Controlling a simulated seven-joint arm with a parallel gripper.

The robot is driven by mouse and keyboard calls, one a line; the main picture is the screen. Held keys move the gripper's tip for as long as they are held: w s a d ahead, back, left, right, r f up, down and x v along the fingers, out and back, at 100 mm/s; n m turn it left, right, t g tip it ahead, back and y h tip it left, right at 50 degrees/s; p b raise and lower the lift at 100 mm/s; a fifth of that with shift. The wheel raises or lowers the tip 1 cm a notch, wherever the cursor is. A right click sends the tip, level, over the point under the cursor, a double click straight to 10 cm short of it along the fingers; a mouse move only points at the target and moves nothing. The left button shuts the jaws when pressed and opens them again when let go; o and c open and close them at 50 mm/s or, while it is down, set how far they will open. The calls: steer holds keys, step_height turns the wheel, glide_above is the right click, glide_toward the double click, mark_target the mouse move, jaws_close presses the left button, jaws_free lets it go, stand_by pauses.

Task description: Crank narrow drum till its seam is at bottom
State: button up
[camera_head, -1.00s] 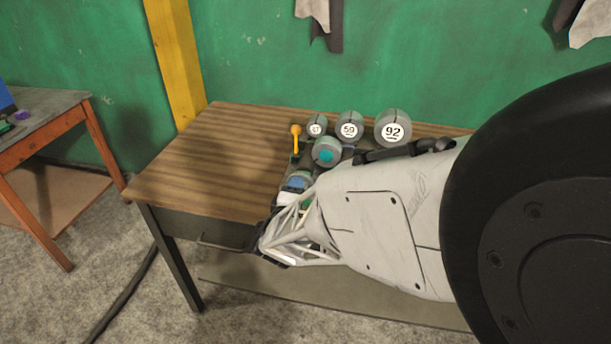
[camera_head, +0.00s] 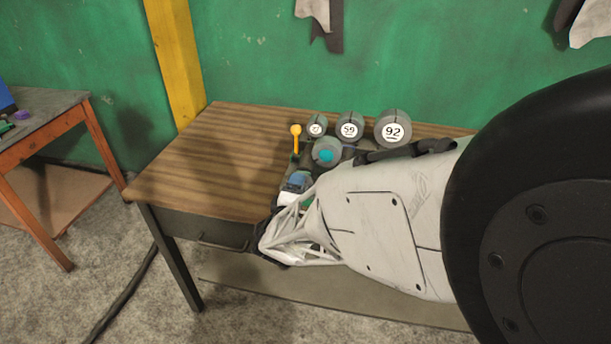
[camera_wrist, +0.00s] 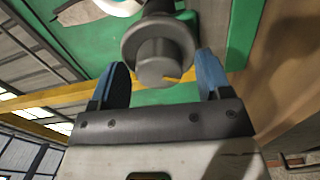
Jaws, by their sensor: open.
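Three grey drums with white round labels stand in a row at the back of the table. The narrowest drum (camera_head: 316,125) is at the left; its label is too small to read surely. The middle drum (camera_head: 349,125) reads 59 and the widest drum (camera_head: 392,128) reads 92. Dark seam lines show near the top of the two wider drums. My gripper (camera_head: 297,182) is in front of the row, partly hidden by my arm. In the wrist view its blue fingers (camera_wrist: 163,72) are open either side of a dark grey round knob (camera_wrist: 160,62), with gaps at both sides.
A yellow ball-topped lever (camera_head: 296,138) stands left of the drums. A grey cylinder with a teal face (camera_head: 326,152) sits in front of them. The left part of the wooden table (camera_head: 205,165) is clear. A green wall is behind; another table (camera_head: 45,130) stands far left.

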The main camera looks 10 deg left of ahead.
steer(key=shift+s, duration=0.1)
steer(key=s, duration=0.7)
steer(key=shift+s, duration=0.3)
steer(key=shift+d, duration=0.1)
steer(key=s+d+r+m+g+h, duration=0.1)
steer(key=d+r+m+g+h, duration=0.25)
steer(key=d, duration=0.55)
steer(key=d+r+m+g+h, duration=0.3)
steer(key=d+r, duration=0.1)
steer(key=d, duration=0.4)
steer(key=s+d+r+m+g+h, duration=0.1)
steer(key=d+r+m+g+h, duration=0.2)
steer(key=d, duration=0.6)
steer(key=s+d+r+m+g+y, duration=0.3)
steer(key=s+d+r+m+g, duration=0.15)
steer(key=s+d, duration=0.45)
steer(key=s+r+m+g+y, duration=0.1)
steer(key=s+r+m+y, duration=0.2)
steer(key=s+y, duration=0.3)
steer(key=s, duration=0.3)
steer(key=shift+s+d+r, duration=0.15)
steer(key=shift+s+d, duration=0.15)
steer(key=shift+s, duration=0.05)
